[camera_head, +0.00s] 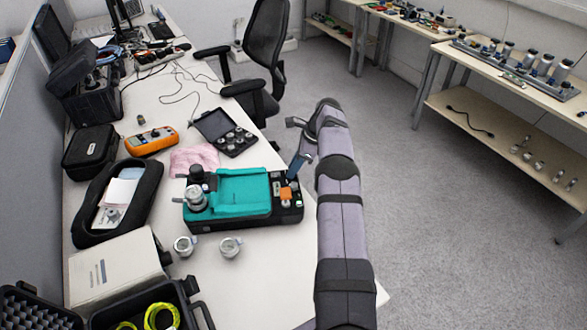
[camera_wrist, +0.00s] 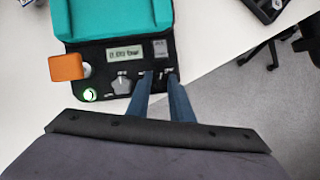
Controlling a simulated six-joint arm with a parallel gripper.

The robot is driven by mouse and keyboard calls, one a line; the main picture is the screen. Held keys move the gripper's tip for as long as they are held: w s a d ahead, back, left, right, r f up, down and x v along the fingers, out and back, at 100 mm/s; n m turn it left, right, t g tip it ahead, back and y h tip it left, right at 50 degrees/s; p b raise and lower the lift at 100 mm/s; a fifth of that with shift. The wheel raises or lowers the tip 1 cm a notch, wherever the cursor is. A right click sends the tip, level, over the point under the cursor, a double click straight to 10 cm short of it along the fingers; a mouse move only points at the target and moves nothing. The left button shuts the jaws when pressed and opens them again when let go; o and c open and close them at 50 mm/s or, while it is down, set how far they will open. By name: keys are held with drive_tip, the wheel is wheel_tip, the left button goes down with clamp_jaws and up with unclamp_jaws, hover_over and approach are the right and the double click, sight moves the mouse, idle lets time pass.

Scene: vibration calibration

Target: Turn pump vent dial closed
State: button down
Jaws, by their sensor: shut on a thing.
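The pump (camera_head: 240,190) is a black case with a teal top on the white table; its front panel also shows in the wrist view (camera_wrist: 95,60). The panel has a small display (camera_wrist: 125,53), an orange block (camera_wrist: 66,66), a green-lit button (camera_wrist: 90,95) and a grey knob (camera_wrist: 122,84). My gripper (camera_wrist: 160,75) reaches down to the panel's right end, right of the grey knob. Its blue fingers are shut on a small part there, apparently the vent dial, which is mostly hidden between them. The dial's setting cannot be read. My gripper (camera_head: 295,168) also shows at the pump's right end.
Two metal fittings (camera_head: 229,247) stand in front of the pump. The table edge is close on the right.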

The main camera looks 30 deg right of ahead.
drive_tip(key=c, duration=1.6)
unclamp_jaws()
drive_tip(key=shift+r, duration=0.15)
drive_tip(key=shift+b+v, duration=0.5)
drive_tip(key=shift+v, duration=3.05)
